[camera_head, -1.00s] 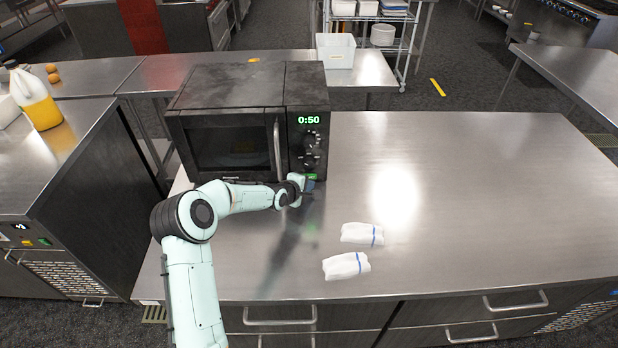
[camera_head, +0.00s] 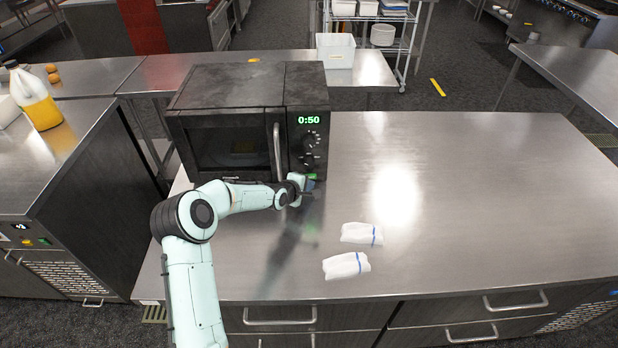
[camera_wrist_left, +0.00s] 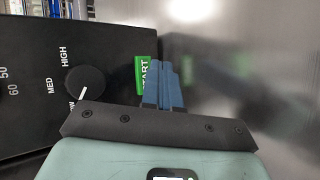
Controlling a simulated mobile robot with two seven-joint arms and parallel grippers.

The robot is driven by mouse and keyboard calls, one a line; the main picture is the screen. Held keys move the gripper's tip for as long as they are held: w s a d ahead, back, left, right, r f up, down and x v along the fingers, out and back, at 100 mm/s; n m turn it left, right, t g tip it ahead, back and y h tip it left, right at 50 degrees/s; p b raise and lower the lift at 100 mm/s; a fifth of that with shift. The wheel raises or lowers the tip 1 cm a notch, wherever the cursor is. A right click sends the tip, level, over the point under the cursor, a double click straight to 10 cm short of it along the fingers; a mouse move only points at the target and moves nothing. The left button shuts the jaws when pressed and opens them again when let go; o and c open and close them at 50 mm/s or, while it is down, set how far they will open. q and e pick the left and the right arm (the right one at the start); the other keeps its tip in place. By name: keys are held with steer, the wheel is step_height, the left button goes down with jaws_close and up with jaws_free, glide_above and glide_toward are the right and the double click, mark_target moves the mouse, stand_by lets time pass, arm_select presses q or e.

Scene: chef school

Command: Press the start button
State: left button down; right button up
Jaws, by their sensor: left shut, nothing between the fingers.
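The black microwave (camera_head: 228,92) stands on the steel counter with its door shut, and its green display (camera_head: 308,119) reads 0:50. The green start button (camera_head: 311,177) is at the bottom of the control panel. It also shows in the left wrist view (camera_wrist_left: 142,72), lettered START and partly covered by my fingers. My left gripper (camera_head: 310,185) is shut and empty. Its blue fingertips (camera_wrist_left: 162,72) lie right at the button's edge in the wrist view; I cannot tell whether they touch or press it. My right gripper is not in view.
Two white folded cloths (camera_head: 347,265) with blue stripes lie on the counter (camera_head: 480,190) at right of my arm. The right side of the counter is clear. A power dial (camera_wrist_left: 86,82) sits on the panel beside the button. A white bin (camera_head: 336,50) stands behind the microwave.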

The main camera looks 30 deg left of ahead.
arm_select(q)
steer(key=shift+w+a, duration=0.2)
steer(key=shift+w, duration=0.15)
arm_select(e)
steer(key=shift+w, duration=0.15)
